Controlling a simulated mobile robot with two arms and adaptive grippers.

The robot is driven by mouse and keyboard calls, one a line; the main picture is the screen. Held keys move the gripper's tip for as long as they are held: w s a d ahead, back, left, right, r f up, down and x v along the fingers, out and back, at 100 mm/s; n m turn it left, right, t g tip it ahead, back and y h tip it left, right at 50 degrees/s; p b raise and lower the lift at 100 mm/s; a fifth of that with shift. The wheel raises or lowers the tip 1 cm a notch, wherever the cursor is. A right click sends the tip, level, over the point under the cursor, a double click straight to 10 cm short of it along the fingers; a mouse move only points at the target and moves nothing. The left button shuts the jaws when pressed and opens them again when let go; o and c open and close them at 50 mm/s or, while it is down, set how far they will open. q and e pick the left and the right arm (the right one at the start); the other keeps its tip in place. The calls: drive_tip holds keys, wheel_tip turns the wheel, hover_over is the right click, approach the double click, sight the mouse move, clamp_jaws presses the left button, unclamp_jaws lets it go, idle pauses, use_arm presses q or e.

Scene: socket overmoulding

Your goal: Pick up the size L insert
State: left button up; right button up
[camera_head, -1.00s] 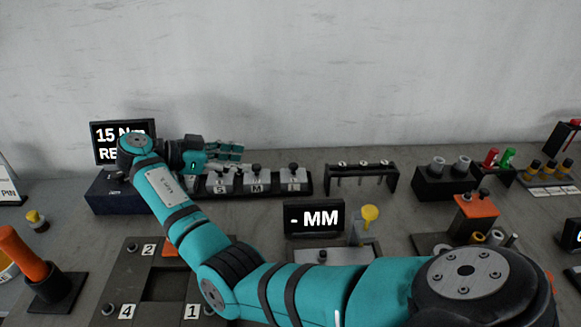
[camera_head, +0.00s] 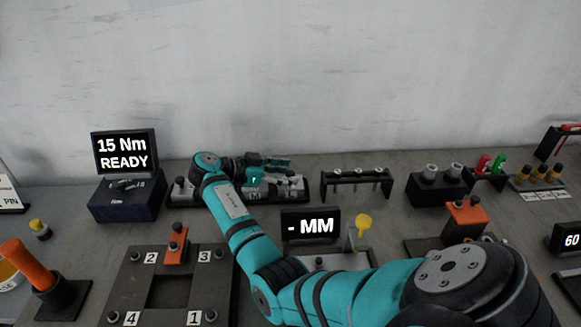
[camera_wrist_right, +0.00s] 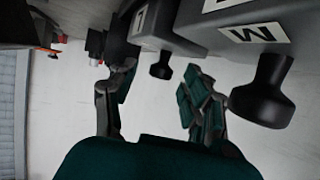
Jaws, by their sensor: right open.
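The size L insert (camera_wrist_right: 188,22) is a grey block with an L label and a black knob (camera_wrist_right: 162,66), at the top of the right wrist view. The M insert (camera_wrist_right: 240,22) with its own black knob is to its right. In the head view the L insert (camera_head: 294,186) sits at the right end of the dark rack, partly hidden by my right gripper (camera_head: 284,167). In the wrist view my right gripper (camera_wrist_right: 157,85) is open and empty, and the L knob appears between its fingertips. I cannot tell the depth between them. My left gripper is out of view.
A black stand (camera_head: 356,181) is right of the rack. A display reading "- MM" (camera_head: 311,225) stands in front, and the "15 Nm READY" display (camera_head: 125,151) is at the left. A dark numbered fixture (camera_head: 129,281) lies at front left.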

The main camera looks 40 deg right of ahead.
drive_tip(key=shift+s+d+f, duration=0.1)
drive_tip(key=shift+d+f, duration=0.05)
drive_tip(key=shift+d, duration=0.1)
clamp_jaws()
idle(0.5)
